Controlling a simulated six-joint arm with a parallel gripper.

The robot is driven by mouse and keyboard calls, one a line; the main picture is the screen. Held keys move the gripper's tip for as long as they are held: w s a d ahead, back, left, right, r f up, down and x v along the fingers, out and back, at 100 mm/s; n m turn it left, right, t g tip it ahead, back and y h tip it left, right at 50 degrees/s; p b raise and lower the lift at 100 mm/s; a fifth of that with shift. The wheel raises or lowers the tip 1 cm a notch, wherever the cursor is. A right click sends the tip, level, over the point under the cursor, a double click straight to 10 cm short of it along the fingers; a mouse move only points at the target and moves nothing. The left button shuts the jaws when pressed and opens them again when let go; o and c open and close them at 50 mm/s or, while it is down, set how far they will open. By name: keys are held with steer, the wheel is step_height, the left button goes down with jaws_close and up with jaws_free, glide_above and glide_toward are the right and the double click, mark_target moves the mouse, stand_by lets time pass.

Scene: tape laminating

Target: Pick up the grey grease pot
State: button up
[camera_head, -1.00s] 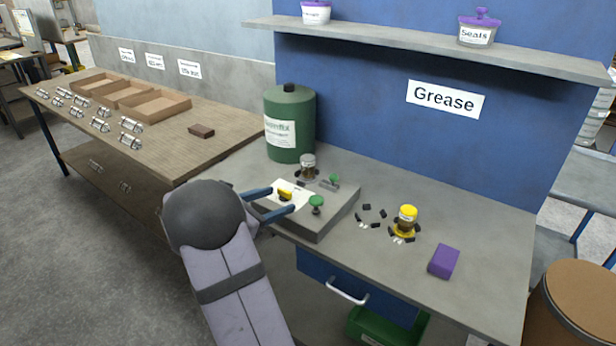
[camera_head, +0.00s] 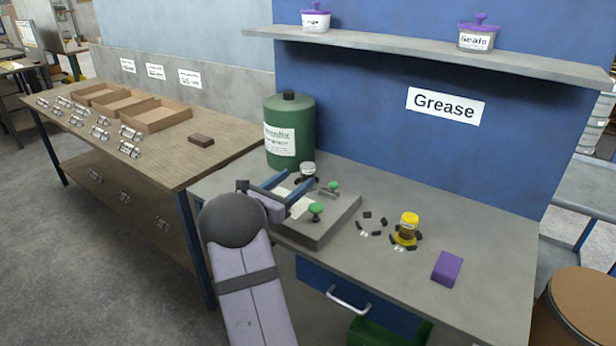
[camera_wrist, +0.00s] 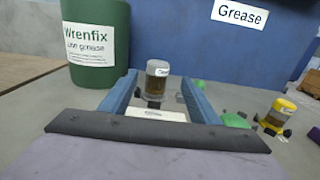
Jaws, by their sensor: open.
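The grey grease pot (camera_head: 308,169), a small clear jar of brown grease with a grey lid, stands upright at the back of the bench, in front of the big green drum. In the wrist view the pot (camera_wrist: 157,82) shows centrally, straight ahead between the blue fingers. My gripper (camera_head: 299,177) is open, its two fingers pointing at the pot from the front. In the wrist view my gripper (camera_wrist: 159,78) has a finger on either side of the pot's outline. I cannot tell whether the tips reach it; no contact shows.
The green drum (camera_head: 289,145) stands close behind the pot. A grey fixture plate (camera_head: 322,232) with green knobs (camera_head: 316,209) lies below my gripper. A yellow-lidded pot (camera_head: 408,224), black pieces and a purple block (camera_head: 447,268) are to the right.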

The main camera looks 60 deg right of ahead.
mark_target(304, 173)
steer(key=shift+w+d+f+p, duration=0.15)
steer(key=shift+d+p, duration=0.2)
steer(key=shift+d, duration=0.95)
steer(key=shift+w+d+f+p, duration=0.1)
steer(key=shift+d+p, duration=0.2)
steer(key=shift+d, duration=0.95)
steer(key=c, duration=1.3)
steer(key=shift+r, duration=0.1)
